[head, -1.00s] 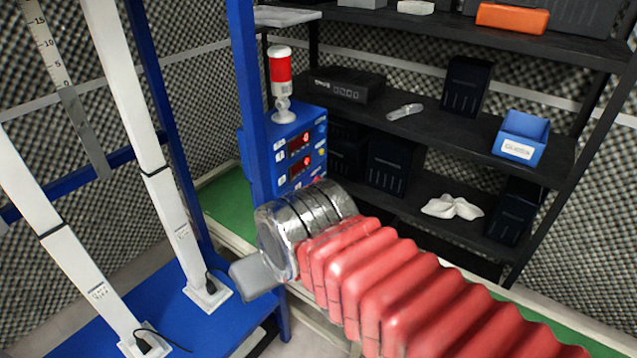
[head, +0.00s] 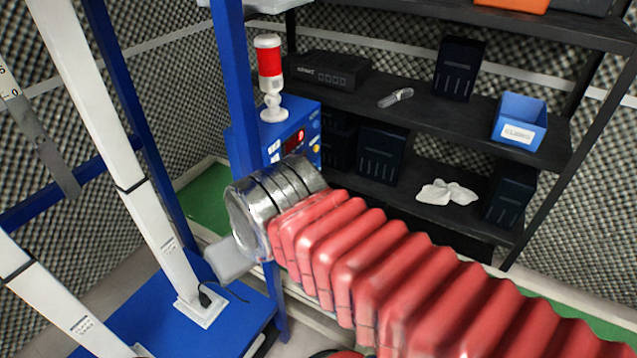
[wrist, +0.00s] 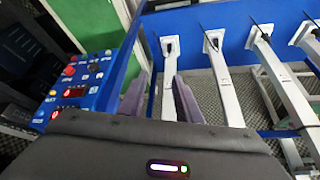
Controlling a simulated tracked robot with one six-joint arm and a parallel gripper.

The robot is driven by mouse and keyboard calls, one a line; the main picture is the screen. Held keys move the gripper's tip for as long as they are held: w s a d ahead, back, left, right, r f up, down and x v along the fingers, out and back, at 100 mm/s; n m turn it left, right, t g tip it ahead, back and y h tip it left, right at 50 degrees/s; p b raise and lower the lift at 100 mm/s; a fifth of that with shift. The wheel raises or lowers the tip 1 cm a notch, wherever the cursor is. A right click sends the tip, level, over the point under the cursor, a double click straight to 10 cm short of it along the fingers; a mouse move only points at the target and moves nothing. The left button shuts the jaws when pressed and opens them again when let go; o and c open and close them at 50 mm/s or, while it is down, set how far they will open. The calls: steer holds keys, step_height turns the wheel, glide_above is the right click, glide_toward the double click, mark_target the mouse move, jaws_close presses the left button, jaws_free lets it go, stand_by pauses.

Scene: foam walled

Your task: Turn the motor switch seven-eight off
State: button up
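A blue control box (head: 309,117) with a red-lit display stands behind the blue post in the head view. My silver-wrapped arm end covers its lower part. The wrist view shows the box (wrist: 104,68) at the left, with displays, knobs and small labelled controls. The labels are too small to read, so I cannot tell which one is motor switch seven-eight or how it is set. My gripper (wrist: 160,97) has its two fingers apart with nothing held between them, to the right of the box. In the head view one grey finger (head: 229,261) shows.
A red and white lamp (head: 269,75) stands on the box. A blue frame post (head: 233,70) is close beside my arm. White slanted posts (head: 125,180) rise from a blue base at the left. A black shelf (head: 440,120) holds a blue bin (head: 520,122) and dark boxes.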

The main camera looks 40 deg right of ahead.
steer(key=shift+o, duration=0.5)
steer(key=shift+o, duration=2.2)
steer(key=shift+w+d+f+g, duration=0.15)
steer(key=shift+w+f+g, duration=0.05)
steer(key=shift+f+g, duration=0.1)
steer(key=w+d+f+m+y, duration=0.7)
steer(key=w+d+f+y, duration=0.3)
steer(key=w+d, duration=0.45)
steer(key=s+d+f+m+t+h, duration=0.1)
steer(key=d+f+t, duration=0.5)
steer(key=d, duration=0.7)
steer(key=s+d+f+m+t+h, duration=0.2)
steer(key=d+f+m+t, duration=0.3)
steer(key=d, duration=0.9)
steer(key=shift+s+d+f+m+t+h, duration=0.25)
steer(key=shift+f+m+t+h, duration=0.1)
steer(key=shift+m+t+h, duration=0.2)
